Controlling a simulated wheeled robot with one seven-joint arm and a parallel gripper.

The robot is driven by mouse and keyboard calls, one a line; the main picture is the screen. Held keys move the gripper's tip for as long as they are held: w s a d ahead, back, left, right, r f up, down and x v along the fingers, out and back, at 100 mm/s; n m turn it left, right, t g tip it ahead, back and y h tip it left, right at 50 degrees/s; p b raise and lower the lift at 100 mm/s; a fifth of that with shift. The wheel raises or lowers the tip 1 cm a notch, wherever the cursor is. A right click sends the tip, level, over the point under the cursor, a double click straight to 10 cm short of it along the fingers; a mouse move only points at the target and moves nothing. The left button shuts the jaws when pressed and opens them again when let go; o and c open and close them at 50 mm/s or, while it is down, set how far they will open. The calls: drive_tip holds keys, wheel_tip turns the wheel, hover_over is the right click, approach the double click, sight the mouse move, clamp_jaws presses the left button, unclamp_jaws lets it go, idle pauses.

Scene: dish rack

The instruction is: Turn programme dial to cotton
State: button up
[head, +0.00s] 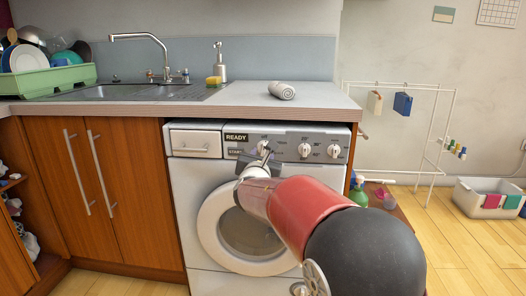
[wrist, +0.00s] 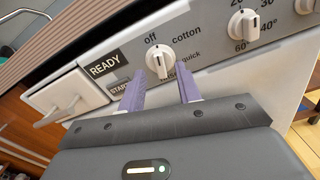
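The programme dial (wrist: 160,61) is a white round knob with a raised grip on the washing machine's grey panel. Its labels read "off" at upper left, "cotton" at upper right and "quick" at lower right; another label below is partly covered. The grip stands nearly upright, its upper end closest to "off". My gripper (wrist: 160,73) is open, its two purple fingers apart on either side below the dial. I cannot tell whether they touch it. In the head view my gripper (head: 262,158) is in front of the panel and partly hides the dial.
The washing machine (head: 188,190) stands under the counter (head: 240,98). Two more knobs, a temperature one (head: 304,150) and another (head: 334,151), are right of the dial. The READY display (wrist: 105,64), START button and drawer (wrist: 65,98) are left. A drying rack (head: 440,130) stands right.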

sight(260, 147)
drive_tip(key=shift+w, duration=1.35)
clamp_jaws()
